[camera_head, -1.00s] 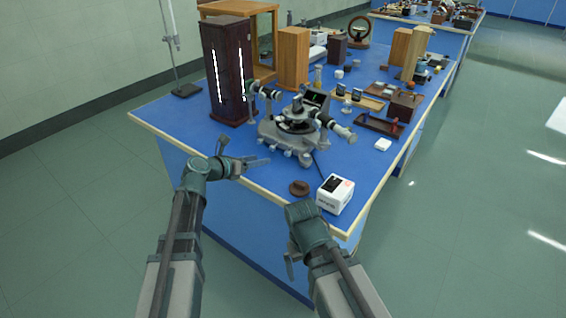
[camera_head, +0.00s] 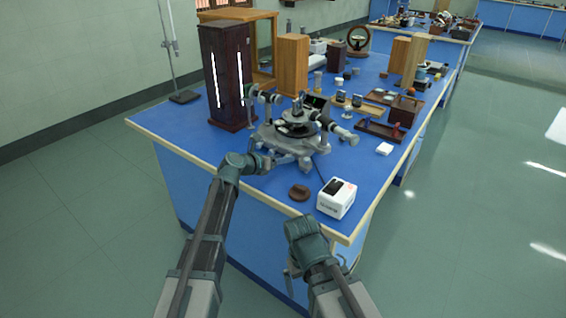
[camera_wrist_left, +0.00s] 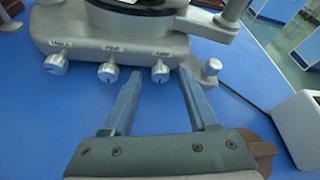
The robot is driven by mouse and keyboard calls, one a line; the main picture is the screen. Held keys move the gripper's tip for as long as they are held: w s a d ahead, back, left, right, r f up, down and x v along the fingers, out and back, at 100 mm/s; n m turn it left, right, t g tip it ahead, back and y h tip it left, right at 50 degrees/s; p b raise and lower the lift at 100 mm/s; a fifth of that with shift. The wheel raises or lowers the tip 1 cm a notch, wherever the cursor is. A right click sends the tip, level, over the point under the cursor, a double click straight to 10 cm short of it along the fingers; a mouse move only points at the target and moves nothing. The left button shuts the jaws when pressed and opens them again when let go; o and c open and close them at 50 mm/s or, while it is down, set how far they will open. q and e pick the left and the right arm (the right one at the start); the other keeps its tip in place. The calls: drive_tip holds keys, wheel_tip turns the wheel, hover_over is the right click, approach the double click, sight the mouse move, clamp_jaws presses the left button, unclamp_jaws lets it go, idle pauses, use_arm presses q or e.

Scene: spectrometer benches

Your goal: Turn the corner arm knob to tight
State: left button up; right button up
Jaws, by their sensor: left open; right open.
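The grey spectrometer (camera_head: 290,135) stands on the blue bench. In the left wrist view its base (camera_wrist_left: 85,30) has three silver knobs in a row under small, hard-to-read labels: a left knob (camera_wrist_left: 56,64), a middle knob (camera_wrist_left: 108,72) and a right knob (camera_wrist_left: 160,71). Another silver knob (camera_wrist_left: 210,69) sticks out at the base's right corner. My left gripper (camera_wrist_left: 160,80) is open, its fingertips on either side of the right knob, just short of it or around it; contact is unclear. It also shows in the head view (camera_head: 264,161). My right gripper (camera_head: 290,268) hangs in front of the bench.
A dark cabinet (camera_head: 225,75) with bright slits stands left of the spectrometer. A brown round piece (camera_head: 299,192) and a white box (camera_head: 336,198) lie near the bench's front right corner. Bare blue top lies left of my left gripper.

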use_arm(q)
drive_tip(key=shift+w+d+f, duration=0.15)
drive_tip(key=shift+w+d, duration=0.1)
drive_tip(key=shift+w, duration=0.05)
clamp_jaws()
idle(0.3)
